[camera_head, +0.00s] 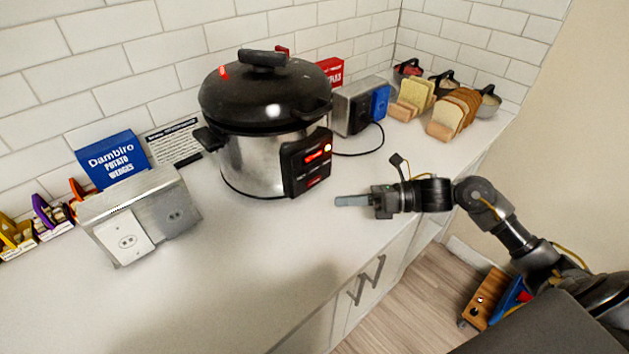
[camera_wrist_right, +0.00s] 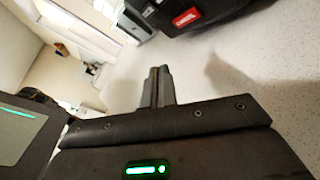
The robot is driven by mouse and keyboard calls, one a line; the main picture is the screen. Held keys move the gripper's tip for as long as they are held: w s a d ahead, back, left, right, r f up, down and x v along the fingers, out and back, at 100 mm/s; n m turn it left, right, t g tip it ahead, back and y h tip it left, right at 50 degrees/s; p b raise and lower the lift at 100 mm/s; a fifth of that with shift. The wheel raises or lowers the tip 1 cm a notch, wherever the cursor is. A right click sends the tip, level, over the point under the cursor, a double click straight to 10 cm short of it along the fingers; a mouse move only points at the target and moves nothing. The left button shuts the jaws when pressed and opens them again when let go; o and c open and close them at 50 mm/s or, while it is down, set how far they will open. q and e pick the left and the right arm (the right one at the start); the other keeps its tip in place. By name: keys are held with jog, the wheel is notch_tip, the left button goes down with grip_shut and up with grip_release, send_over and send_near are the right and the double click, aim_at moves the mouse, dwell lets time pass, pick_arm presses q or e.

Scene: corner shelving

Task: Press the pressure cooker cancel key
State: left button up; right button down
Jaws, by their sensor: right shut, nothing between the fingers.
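The pressure cooker (camera_head: 262,120) stands on the white counter, with a black lid and a steel body. Its black control panel (camera_head: 308,163) faces right and front and shows red lit displays and a lit round spot near the top. I cannot read which key is cancel. My right gripper (camera_head: 340,201) is shut and empty, a little to the right of and below the panel, apart from it. In the right wrist view the shut fingers (camera_wrist_right: 160,75) point toward the cooker's dark panel edge with a red display (camera_wrist_right: 187,17). My left gripper is not in view.
A metal outlet box (camera_head: 150,212) and a blue potato wedges box (camera_head: 108,160) stand left of the cooker. Another outlet box (camera_head: 354,106) with a cord is behind right. Bread slices (camera_head: 453,110) and pots sit at the far right. The front counter (camera_head: 200,300) is clear.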

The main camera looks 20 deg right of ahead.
aim_at(314, 181)
jog(key=w, duration=0.2)
jog(key=w+a+b, duration=0.1)
jog(key=shift+w+a+f, duration=0.1)
jog(key=shift+w+f, duration=0.15)
jog(key=shift+w+a+r+b, duration=0.15)
jog(key=shift+w+b, duration=0.1)
jog(key=shift+w, duration=0.2)
jog(key=shift+w+a+r+b, duration=0.15)
jog(key=shift+w+b, duration=0.1)
jog(key=shift+w, duration=0.2)
jog(key=shift+f, duration=0.1)
dwell(1.1)
jog(key=shift+w+a+f+b, duration=0.1)
jog(key=shift+w+b, duration=0.15)
jog(key=shift+b, duration=0.25)
jog(key=shift+w, duration=0.15)
